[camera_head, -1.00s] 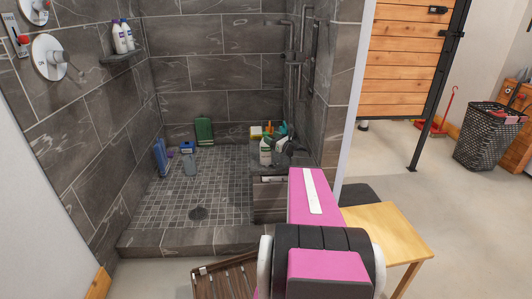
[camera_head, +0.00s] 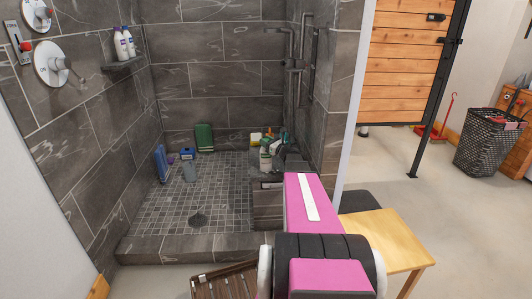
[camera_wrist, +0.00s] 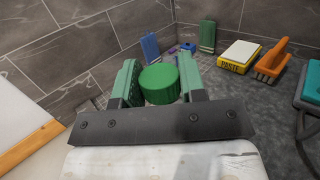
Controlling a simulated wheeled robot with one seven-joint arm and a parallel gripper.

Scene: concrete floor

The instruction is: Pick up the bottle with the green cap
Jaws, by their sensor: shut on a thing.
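The bottle with the green cap (camera_head: 265,160) is white and stands upright at the shower's right side in the head view. In the wrist view its round green cap (camera_wrist: 158,85) sits between the two green-faced fingers of my gripper (camera_wrist: 157,82). My gripper is shut on the bottle near its cap. In the head view my gripper (camera_head: 287,153) is small and partly hidden by my arm. I cannot tell whether the bottle's base touches the ledge under it.
A yellow-and-white paste box (camera_wrist: 240,58) and an orange-handled brush (camera_wrist: 275,58) lie beyond the gripper. A green container (camera_head: 204,137) and a blue bottle (camera_head: 161,163) stand on the shower floor. A wooden table (camera_head: 385,238) stands at right.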

